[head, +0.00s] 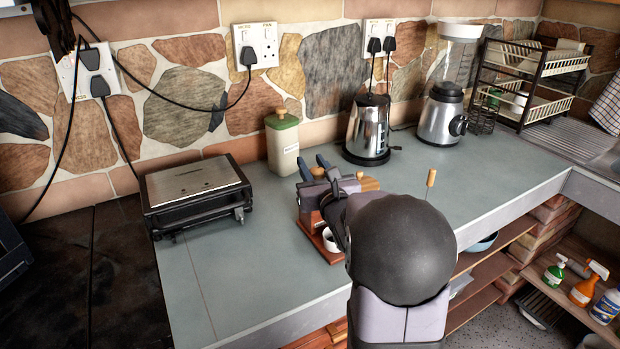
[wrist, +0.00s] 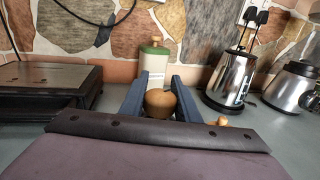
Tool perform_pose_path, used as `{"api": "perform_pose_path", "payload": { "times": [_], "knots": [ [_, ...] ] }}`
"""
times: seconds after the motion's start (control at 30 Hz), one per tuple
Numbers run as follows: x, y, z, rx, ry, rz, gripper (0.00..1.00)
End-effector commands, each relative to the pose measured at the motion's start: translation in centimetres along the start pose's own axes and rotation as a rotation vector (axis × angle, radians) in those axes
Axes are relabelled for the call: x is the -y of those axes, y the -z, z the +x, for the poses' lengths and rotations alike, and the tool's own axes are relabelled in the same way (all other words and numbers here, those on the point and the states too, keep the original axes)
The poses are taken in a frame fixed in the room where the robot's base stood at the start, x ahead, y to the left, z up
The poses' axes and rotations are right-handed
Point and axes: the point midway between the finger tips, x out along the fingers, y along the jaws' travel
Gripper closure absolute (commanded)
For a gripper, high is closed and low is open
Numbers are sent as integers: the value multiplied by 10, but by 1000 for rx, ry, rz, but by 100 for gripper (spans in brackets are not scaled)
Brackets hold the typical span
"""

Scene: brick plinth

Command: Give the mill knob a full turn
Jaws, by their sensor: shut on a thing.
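A wooden mill (head: 308,218) stands on the grey counter, partly hidden behind my gripper and arm in the head view. Its round wooden knob (wrist: 161,103) shows between my blue fingers in the wrist view. My gripper (wrist: 160,88) is shut on this knob, with one finger on each side. In the head view my gripper (head: 313,168) is at the top of the mill. A small dark-mouthed white cup (head: 331,241) shows low at the mill's front.
A flat metal-topped appliance (head: 195,184) is at the left. A green-lidded canister (head: 282,143) and a steel kettle (head: 368,128) stand behind; a blender (head: 446,110) is at the right. Front-left counter is clear.

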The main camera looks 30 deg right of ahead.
Motion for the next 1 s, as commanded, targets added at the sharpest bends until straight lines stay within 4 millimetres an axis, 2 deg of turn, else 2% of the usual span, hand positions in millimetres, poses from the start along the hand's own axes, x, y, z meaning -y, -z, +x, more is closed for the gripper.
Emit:
{"api": "perform_pose_path", "payload": {
  "times": [0.43,0.47,0.53,0.83,1.0],
  "knots": [
    [1,-2,-1,1,34,6,94],
    [1,-2,-1,1,34,6,69],
    [1,-2,-1,1,34,6,53],
    [1,0,-1,-1,33,6,53],
    [1,0,-8,0,34,5,53]
  ]
}}
